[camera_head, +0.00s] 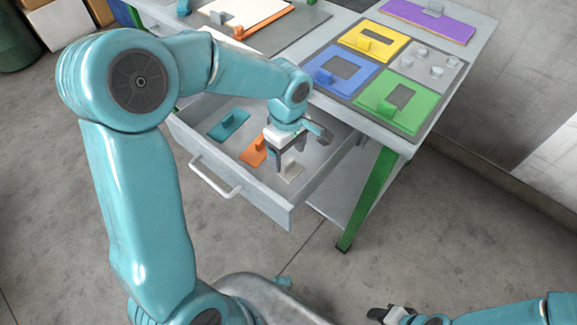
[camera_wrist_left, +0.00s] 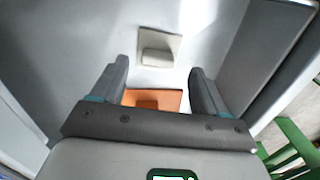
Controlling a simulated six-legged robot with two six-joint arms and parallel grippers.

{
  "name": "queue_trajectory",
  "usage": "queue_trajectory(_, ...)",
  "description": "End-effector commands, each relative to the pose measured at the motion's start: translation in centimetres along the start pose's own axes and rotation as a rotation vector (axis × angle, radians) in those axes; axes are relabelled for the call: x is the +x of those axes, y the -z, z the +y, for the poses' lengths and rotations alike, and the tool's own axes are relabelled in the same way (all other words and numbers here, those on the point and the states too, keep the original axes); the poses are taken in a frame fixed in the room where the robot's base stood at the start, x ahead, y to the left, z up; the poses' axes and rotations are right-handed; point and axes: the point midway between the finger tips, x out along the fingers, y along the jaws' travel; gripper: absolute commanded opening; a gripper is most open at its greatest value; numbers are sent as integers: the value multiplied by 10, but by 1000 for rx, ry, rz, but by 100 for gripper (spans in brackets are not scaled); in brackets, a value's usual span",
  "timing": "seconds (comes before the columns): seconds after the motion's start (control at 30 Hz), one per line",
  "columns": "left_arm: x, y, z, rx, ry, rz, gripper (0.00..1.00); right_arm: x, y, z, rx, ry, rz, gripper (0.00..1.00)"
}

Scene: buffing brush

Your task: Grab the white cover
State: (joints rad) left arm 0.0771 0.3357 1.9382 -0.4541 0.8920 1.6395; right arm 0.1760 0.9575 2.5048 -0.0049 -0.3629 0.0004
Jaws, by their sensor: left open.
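The white cover (camera_head: 291,172), a small flat plate with a raised grip block, lies on the floor of the open drawer (camera_head: 262,192). It also shows in the left wrist view (camera_wrist_left: 172,43), beyond the fingertips. My left gripper (camera_head: 288,156) reaches down into the drawer, close to the white cover and partly hiding it in the head view. Its jaws (camera_wrist_left: 159,68) are open, with nothing held between them. My right gripper (camera_head: 386,314) is at the bottom edge of the head view, away from the drawer; its jaws are unclear.
An orange cover (camera_head: 250,153) and a teal cover (camera_head: 230,125) lie in the drawer beside the white one. The drawer's walls and front handle (camera_head: 216,180) surround the gripper. Blue (camera_head: 338,88), yellow (camera_head: 373,54), green (camera_head: 418,98) and purple (camera_head: 450,24) plates are on the table above.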

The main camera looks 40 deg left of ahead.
Motion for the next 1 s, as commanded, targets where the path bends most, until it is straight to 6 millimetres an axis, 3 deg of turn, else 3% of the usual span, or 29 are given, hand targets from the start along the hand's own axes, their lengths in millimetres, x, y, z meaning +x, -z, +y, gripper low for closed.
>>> queue_trajectory(0.2,34,0,2,0,2,-1,74,5,0,2,0,0,0,46)
queue_trajectory(0.47,38,0,3,1,1,0,74,5,0,2,0,0,0,46)
queue_trajectory(0.5,38,0,3,1,1,0,71,5,0,2,0,0,0,46)
queue_trajectory(0.67,38,0,3,1,0,0,19,5,0,2,0,0,0,46)
queue_trajectory(0.7,38,0,3,1,0,0,14,5,0,2,0,0,0,46)
queue_trajectory(1.0,35,0,3,1,-1,0,14,4,0,2,0,0,0,46)
